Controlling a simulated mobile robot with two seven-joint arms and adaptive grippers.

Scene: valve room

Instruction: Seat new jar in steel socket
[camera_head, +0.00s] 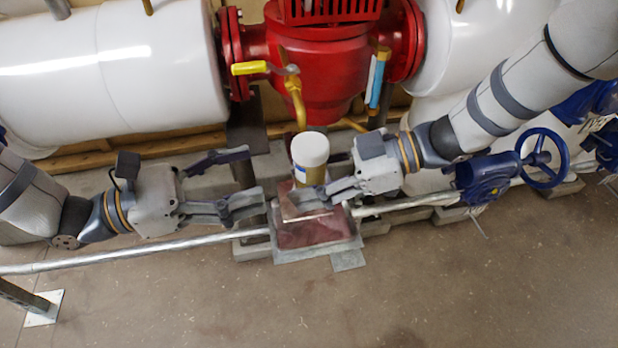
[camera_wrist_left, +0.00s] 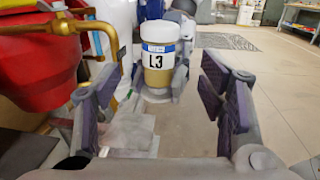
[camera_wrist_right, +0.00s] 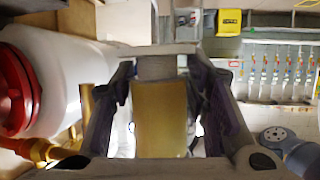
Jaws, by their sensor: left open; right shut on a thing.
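The jar (camera_head: 310,152) has a white lid and amber contents. It stands upright above the tray area in front of the red valve. In the left wrist view the jar (camera_wrist_left: 158,60) shows a label reading L3. My right gripper (camera_head: 313,184) is shut on the jar; its fingers flank the amber body (camera_wrist_right: 160,120) in the right wrist view. My left gripper (camera_head: 254,178) is open and empty, to the left of the jar and pointing at it. The steel socket cannot be made out clearly; the jar's base is partly hidden by the right gripper.
A metal tray (camera_head: 310,236) with a reddish bottom lies below the jar. The red valve (camera_head: 318,75) and its yellow-handled brass pipe (camera_head: 296,90) stand close behind. A steel pipe (camera_head: 150,252) runs along the front. A blue handwheel (camera_head: 542,158) is at right. The front floor is clear.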

